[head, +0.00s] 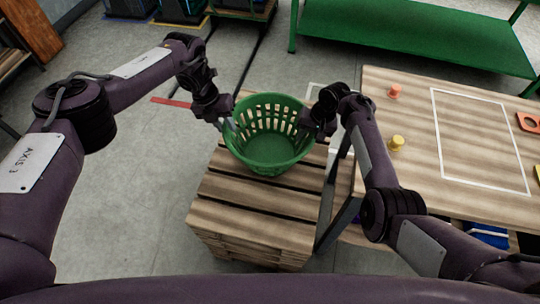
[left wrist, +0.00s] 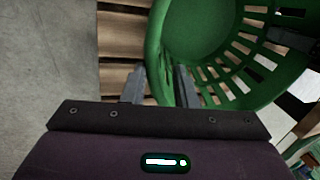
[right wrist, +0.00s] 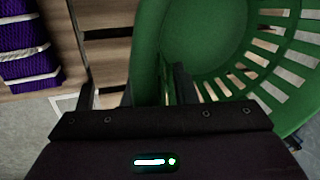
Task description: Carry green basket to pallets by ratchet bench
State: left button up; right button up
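The green basket (head: 268,150), slotted and round, is upright over the far part of the wooden pallet stack (head: 250,224); I cannot tell whether its base touches the top boards. My left gripper (head: 229,124) is at its left rim, and my right gripper (head: 304,128) is at its right rim. In the left wrist view, one finger is outside and one inside the basket wall (left wrist: 156,50), with little gap. The right wrist view shows the same straddling of the wall (right wrist: 147,60). Both grippers look shut on it. The ratchet bench is not clearly identifiable.
A wooden table (head: 415,165) with a white outlined rectangle, an orange knob (head: 394,91) and a yellow knob (head: 397,143) stands close on the right. A green bench (head: 415,35) is at the back. Grey floor (head: 140,190) is open to the left.

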jog(key=shift+r, duration=0.3)
pick_arm(q)
jog(key=v, duration=0.7)
pick_arm(e)
jog(key=v, duration=1.1)
jog(key=shift+r, duration=0.2)
pick_arm(q)
jog(key=shift+s, duration=0.1)
pick_arm(e)
jog(key=shift+d, duration=0.1)
